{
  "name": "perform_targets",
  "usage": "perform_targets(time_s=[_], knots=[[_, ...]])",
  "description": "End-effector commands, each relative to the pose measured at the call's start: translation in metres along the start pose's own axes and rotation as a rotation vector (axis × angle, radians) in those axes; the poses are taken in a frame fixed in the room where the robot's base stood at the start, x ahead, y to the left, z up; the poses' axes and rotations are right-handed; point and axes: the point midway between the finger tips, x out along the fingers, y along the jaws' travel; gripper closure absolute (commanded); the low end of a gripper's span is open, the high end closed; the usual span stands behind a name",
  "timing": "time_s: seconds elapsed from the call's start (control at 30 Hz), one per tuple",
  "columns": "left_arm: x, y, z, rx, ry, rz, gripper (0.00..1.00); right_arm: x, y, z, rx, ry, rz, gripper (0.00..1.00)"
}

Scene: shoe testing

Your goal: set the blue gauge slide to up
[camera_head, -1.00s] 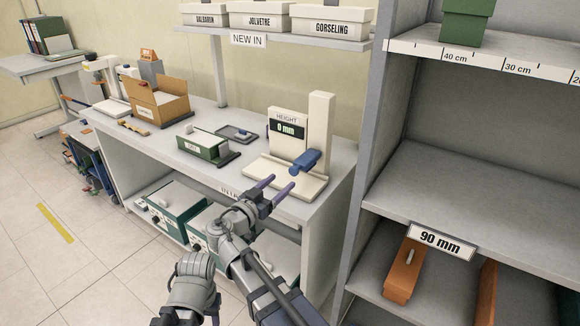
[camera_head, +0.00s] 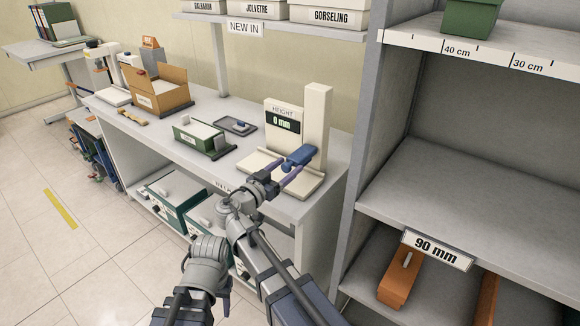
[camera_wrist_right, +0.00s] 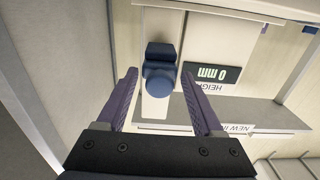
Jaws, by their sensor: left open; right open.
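The blue gauge slide (camera_head: 301,155) sits low on the cream column (camera_head: 317,115) of the height gauge, whose display (camera_head: 283,121) reads 0 mm. In the right wrist view, the slide's round blue knob (camera_wrist_right: 160,80) lies between the fingertips. My right gripper (camera_head: 283,171) is open at the slide, one purple finger on each side of the knob with visible gaps. The same fingers show in the right wrist view (camera_wrist_right: 158,76). My left gripper (camera_head: 224,292) hangs low in front of the bench, away from the gauge, open and mostly hidden behind its wrist.
The gauge's base plate (camera_head: 262,164) stands on the grey bench. A tall grey shelf unit (camera_head: 460,195) stands close on the right.

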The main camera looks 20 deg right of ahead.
Motion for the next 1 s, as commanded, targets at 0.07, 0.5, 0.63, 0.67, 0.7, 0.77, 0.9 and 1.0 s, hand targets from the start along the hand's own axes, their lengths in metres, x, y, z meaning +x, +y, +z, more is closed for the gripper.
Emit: perform_targets(time_s=[0.07,0.5,0.63,0.67,0.7,0.77,0.9,1.0], knots=[[0.0,-0.0001,0.0001,0.0,0.0,0.0,0.5,0.0,0.0001,0.0,0.0,0.0,0.0,0.34],[0.0,0.0,0.0,0.0,0.0,0.0,0.5,0.0002,0.0002,0.0,0.0,0.0,0.0,0.83],[0.0,0.0,0.0,0.0,0.0,0.0,0.5,0.0002,0.0003,-0.0001,0.0,0.0,0.0,0.98],[0.0,0.0,0.0,0.0,0.0,0.0,0.5,0.0002,0.0003,-0.0001,0.0,0.0,0.0,1.0],[0.0,0.0,0.0,0.0,0.0,0.0,0.5,0.0002,0.0003,-0.0001,0.0,0.0,0.001,1.0],[0.0,0.0,0.0,0.0,0.0,0.0,0.5,0.0002,0.0003,-0.0001,0.0,0.0,0.001,1.0],[0.0,0.0,0.0,0.0,0.0,0.0,0.5,0.0003,0.0003,-0.0001,0.0,0.0,0.001,1.0],[0.0,0.0,0.0,0.0,0.0,0.0,0.5,0.0003,0.0002,-0.0001,0.0,0.0,0.001,1.0]])
